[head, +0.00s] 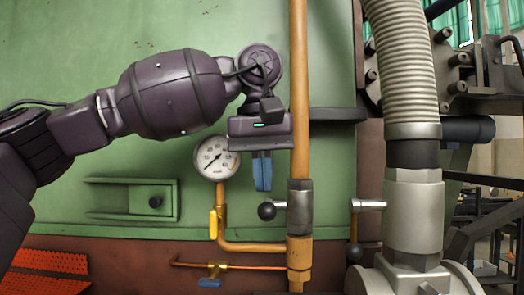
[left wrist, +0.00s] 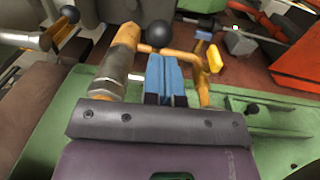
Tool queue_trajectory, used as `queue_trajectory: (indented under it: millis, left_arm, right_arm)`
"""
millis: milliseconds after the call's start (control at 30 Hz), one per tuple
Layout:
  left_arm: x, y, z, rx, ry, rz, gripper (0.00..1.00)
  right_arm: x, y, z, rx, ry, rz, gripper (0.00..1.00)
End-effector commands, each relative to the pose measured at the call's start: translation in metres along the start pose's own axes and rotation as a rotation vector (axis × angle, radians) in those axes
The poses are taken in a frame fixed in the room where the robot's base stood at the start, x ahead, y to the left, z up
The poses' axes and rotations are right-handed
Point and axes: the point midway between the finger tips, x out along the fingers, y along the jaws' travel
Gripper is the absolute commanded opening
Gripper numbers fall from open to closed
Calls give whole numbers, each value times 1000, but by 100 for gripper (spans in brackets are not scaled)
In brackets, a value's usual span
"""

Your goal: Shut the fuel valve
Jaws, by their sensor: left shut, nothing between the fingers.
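The yellow fuel pipe (head: 299,90) runs down the furnace front to a grey metal valve body (head: 300,207). A short lever with a black ball knob (head: 267,211) sticks out left of this body, across the pipe. The knob also shows in the left wrist view (left wrist: 157,33), just beyond the fingertips, with the valve body (left wrist: 110,70) to their left. My left gripper (head: 263,187) points down with its blue fingers shut and empty. In the head view its tips appear just above the knob, apart from it; depth is hard to judge. My right gripper is not in view.
A pressure gauge (head: 217,157) and a small yellow-handled valve (head: 213,224) are left of the knob. A blue-handled valve (head: 210,282) is below. A second black-knobbed lever (head: 354,250) hangs beside the thick grey pipe (head: 413,210) on the right. A green bracket (head: 130,200) juts out at left.

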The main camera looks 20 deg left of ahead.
Motion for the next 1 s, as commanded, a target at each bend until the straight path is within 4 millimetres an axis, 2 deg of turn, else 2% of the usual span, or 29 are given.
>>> queue_trajectory:
  millis: [200, 567, 800, 1000]
  left_arm:
    - [10, 0, 0, -1, 0, 1, 0]
    - [12, 0, 0, 0, 5, 1, 0]
    - [22, -1, 6, 9, 115, -3, 0]
    - [29, 0, 9, 16, 221, -4, 0]
  right_arm:
    - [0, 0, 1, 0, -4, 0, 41]
    - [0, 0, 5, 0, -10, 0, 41]
    - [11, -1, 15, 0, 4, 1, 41]
    - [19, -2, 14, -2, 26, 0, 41]
